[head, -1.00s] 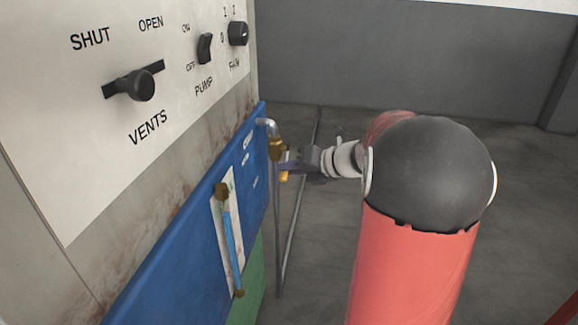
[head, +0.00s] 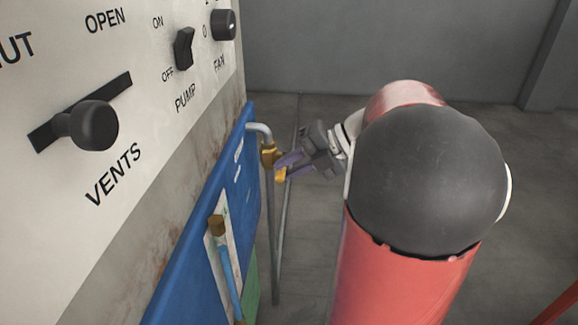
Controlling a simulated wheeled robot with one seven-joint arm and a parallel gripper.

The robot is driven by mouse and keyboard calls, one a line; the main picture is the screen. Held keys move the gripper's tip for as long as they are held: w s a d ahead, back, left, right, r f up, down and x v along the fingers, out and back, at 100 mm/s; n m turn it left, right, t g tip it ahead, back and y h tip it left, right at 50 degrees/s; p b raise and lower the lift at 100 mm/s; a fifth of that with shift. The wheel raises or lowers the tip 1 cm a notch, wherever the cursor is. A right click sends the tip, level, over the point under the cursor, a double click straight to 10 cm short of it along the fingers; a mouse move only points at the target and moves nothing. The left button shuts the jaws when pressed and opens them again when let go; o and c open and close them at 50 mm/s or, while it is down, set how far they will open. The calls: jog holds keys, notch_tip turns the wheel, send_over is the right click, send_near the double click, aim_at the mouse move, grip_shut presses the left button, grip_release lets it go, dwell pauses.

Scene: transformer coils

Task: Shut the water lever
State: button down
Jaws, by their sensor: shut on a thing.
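The water lever (head: 281,174) is a small yellow handle on a brass valve (head: 268,155). The valve sits on a grey pipe that bends out of the blue panel, in the middle of the head view. My gripper (head: 287,167) reaches in from the right and is shut on the lever. The lever points down and to the right from the valve. The fingers cover part of the lever, so its exact angle is hard to tell.
A white control panel (head: 120,60) with a vents slider (head: 95,125), a pump switch (head: 184,48) and a fan knob (head: 223,24) stands at left. A blue sight tube (head: 229,270) is below the valve. Open floor lies behind.

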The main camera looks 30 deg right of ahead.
dwell(0.4)
jog(key=c, duration=1.3)
grip_release()
jog(key=shift+d+r, duration=0.1)
jog(key=shift+d, duration=0.05)
jog(key=v, duration=0.7)
jog(key=shift+s+d+r, duration=0.15)
jog(key=shift+d, duration=0.05)
jog(key=shift+a, duration=0.1)
